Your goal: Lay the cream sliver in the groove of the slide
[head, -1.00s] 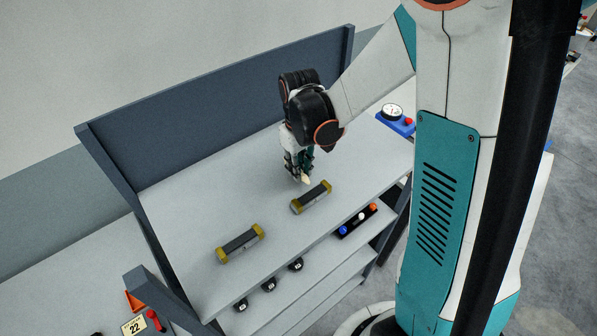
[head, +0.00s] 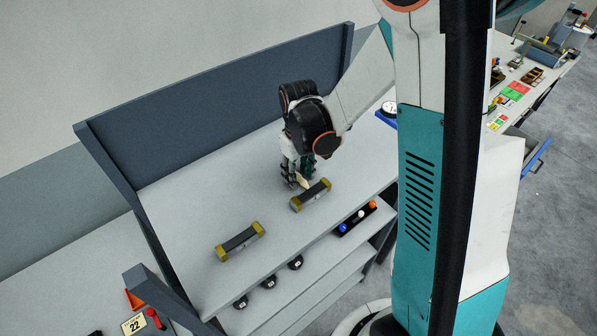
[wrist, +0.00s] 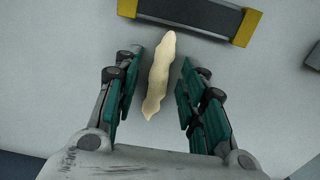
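The cream sliver (head: 303,182) is a pale, uneven strip close to the near slide. In the wrist view the sliver (wrist: 159,78) runs lengthwise between my fingers, with a gap showing on each side. My gripper (head: 298,177) points down low over the bench; it is open around the sliver in the wrist view (wrist: 162,75). Two dark bars with yellow end blocks lie on the bench: one slide (head: 312,194) just in front of the gripper, another (head: 240,241) to the lower left. The nearer slide (wrist: 195,14) shows at the wrist view's top; the sliver's far end stops short of it.
A grey bench top (head: 195,200) has a dark blue back panel (head: 230,105). A black rack with blue, white and orange knobs (head: 358,217) sits near the front edge. Several round black items (head: 268,282) stand on the shelf below.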

